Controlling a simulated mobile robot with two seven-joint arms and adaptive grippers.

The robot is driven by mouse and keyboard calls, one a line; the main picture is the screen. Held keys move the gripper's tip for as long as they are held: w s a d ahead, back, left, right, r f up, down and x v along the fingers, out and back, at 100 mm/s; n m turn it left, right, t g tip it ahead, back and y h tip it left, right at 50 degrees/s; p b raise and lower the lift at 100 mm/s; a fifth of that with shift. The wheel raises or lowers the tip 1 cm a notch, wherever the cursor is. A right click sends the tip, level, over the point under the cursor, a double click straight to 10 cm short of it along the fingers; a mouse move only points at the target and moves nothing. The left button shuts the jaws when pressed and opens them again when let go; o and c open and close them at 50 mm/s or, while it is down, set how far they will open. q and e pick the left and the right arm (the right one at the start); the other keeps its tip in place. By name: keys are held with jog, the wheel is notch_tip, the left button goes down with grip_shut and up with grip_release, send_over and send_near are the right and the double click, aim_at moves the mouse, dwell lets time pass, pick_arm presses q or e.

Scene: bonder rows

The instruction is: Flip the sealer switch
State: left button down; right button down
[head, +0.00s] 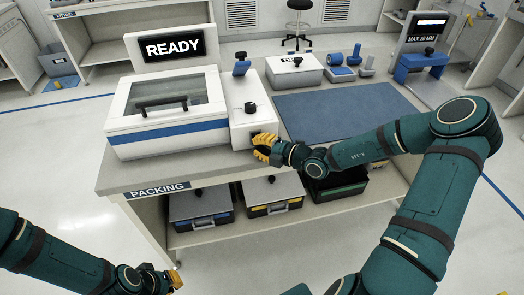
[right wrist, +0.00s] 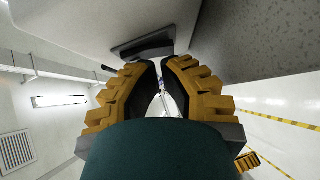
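The sealer (head: 170,110) is a white machine with a blue stripe, a lidded window and a black READY display (head: 172,46). It stands at the left of the packing bench. My right gripper (head: 262,148) is at the front of the sealer's right-hand control box (head: 252,108), by a dark panel there. In the right wrist view its yellow fingers (right wrist: 160,68) are drawn together with a narrow gap and nothing clear between them. A dark plate (right wrist: 140,46) on a pale face lies just beyond the tips. The switch itself is hidden or too small to tell. My left gripper (head: 176,279) hangs low, away from the bench.
A blue mat (head: 345,112) lies on the bench to the right. Behind it are a white box (head: 294,72) and blue rollers (head: 340,73). A blue device with a MAX 20 MM sign (head: 422,60) is at the far right. Cases (head: 200,207) sit on the shelf below.

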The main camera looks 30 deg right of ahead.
dwell(0.3)
jog(key=shift+w+f+n+p, duration=0.1)
jog(key=shift+w+n+p, duration=0.25)
jog(key=shift+p, duration=0.2)
jog(key=shift+d+f+n+t+y+p, duration=0.1)
jog(key=shift+n+t+y+p, duration=0.2)
jog(key=shift+n+t+p, duration=0.4)
pick_arm(q)
jog(key=r, duration=0.2)
jog(key=shift+s+r, duration=0.35)
pick_arm(e)
jog(key=shift+f+t, duration=0.1)
jog(key=shift+t, duration=0.3)
jog(key=shift+w+d, duration=0.1)
jog(key=shift+w, duration=0.05)
pick_arm(q)
jog(key=shift+r, duration=0.1)
